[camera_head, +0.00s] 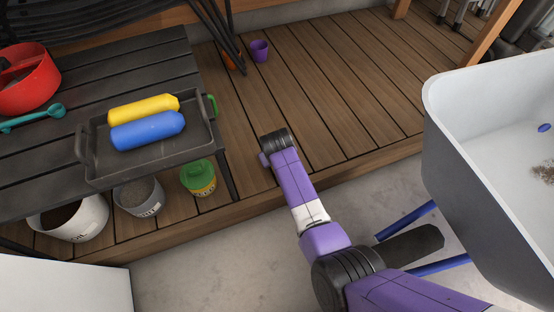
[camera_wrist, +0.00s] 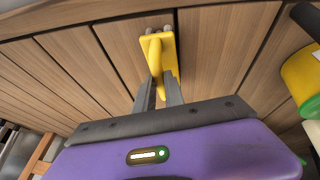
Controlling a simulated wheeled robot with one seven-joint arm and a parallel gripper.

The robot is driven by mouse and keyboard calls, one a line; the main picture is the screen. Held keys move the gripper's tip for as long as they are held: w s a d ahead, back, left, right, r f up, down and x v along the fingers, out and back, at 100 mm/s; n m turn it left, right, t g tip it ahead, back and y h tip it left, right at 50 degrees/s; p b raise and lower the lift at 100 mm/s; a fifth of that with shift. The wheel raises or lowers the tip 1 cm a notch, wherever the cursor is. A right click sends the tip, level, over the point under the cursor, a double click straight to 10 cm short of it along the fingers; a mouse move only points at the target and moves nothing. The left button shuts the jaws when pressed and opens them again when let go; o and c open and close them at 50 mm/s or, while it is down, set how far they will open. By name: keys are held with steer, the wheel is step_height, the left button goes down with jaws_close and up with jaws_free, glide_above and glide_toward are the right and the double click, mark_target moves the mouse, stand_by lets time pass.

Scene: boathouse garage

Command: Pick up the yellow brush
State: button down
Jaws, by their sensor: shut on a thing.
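The yellow brush (camera_wrist: 157,45) shows in the wrist view between the two grey fingers of my gripper (camera_wrist: 159,85). The fingers are shut on it. Its flat yellow part lies beyond the fingertips, with small grey ends at its top. Wooden boards are behind it; I cannot tell if it touches them. In the head view my arm reaches over the wooden deck, and its wrist hides the fingers and the brush.
A dark slatted table (camera_head: 60,85) at left bears a tray (camera_head: 95,172) with a yellow and a blue bottle. A green-lidded yellow can (camera_head: 198,178) and buckets stand beneath. A white tub (camera_head: 470,150) is at right. A purple cup (camera_head: 259,51) stands on the deck.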

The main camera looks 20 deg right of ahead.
step_height(320, 180, up, 20)
steer(key=p, duration=1)
